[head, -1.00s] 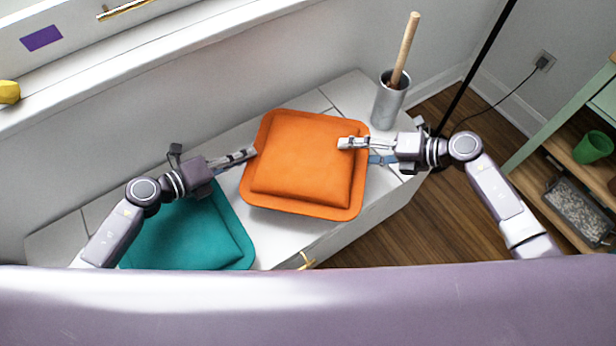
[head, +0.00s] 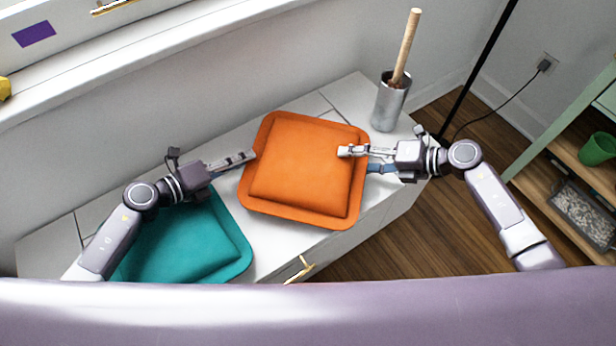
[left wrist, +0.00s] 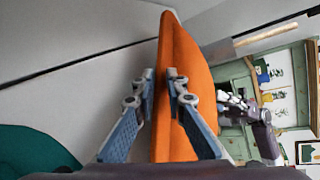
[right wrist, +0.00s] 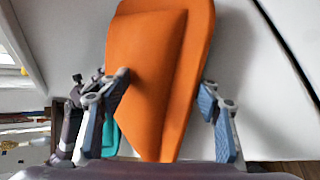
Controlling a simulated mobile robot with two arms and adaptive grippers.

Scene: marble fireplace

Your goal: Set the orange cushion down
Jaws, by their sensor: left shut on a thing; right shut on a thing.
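The orange cushion (head: 303,168) is square with a flat rim and lies level between my two grippers, above the white bench top. From the head view I cannot tell whether it touches the bench. My left gripper (head: 250,156) is shut on its left edge; in the left wrist view the cushion (left wrist: 185,75) passes between the fingers. My right gripper (head: 346,152) is shut on its right edge. In the right wrist view the cushion (right wrist: 150,70) fills the space between the fingers.
A teal cushion (head: 190,245) lies on the white bench (head: 292,243) to the left, partly under my left arm. A metal cylinder (head: 388,105) with a wooden handle stands at the bench's far right. A green shelf with a green cup (head: 598,149) is at the right.

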